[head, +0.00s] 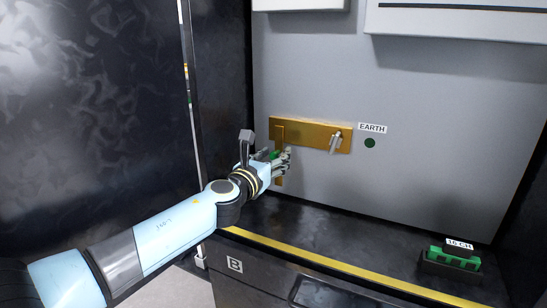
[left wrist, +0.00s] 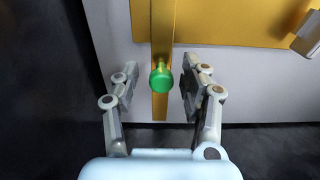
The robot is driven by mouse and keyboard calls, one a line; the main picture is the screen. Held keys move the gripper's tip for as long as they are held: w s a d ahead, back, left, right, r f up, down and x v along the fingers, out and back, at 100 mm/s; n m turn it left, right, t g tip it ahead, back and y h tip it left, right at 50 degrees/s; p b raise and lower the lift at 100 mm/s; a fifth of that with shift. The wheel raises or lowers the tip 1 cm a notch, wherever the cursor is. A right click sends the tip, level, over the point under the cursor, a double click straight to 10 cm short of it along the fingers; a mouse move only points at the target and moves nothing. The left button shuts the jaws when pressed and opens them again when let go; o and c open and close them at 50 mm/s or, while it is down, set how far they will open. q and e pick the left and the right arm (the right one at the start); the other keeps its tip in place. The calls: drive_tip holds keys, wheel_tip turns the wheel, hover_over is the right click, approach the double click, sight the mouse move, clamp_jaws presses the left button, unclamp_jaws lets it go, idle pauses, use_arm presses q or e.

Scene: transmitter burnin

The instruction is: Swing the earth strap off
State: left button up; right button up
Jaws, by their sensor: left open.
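The earth strap (head: 280,132) is a brass bar hanging down over the left part of a brass plate (head: 312,140) on the grey back wall. Its green knob (left wrist: 161,77) sits between the two fingers of my left gripper (left wrist: 157,88) in the left wrist view, with gaps on both sides. My left gripper (head: 281,158) is open and partly covers the strap and knob in the head view. A white EARTH label (head: 373,128) with a dark green dot (head: 370,143) below it is right of the plate. My right gripper is not in view.
A metal clip or lug (head: 335,142) sticks out at the plate's right end. A green block in a black holder (head: 451,261) stands at the right of the dark shelf (head: 330,228), which has a yellow front stripe. A dark cabinet wall (head: 110,100) is close on the left.

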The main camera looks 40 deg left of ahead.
use_arm(q)
drive_tip(key=v, duration=1.2)
idle(0.3)
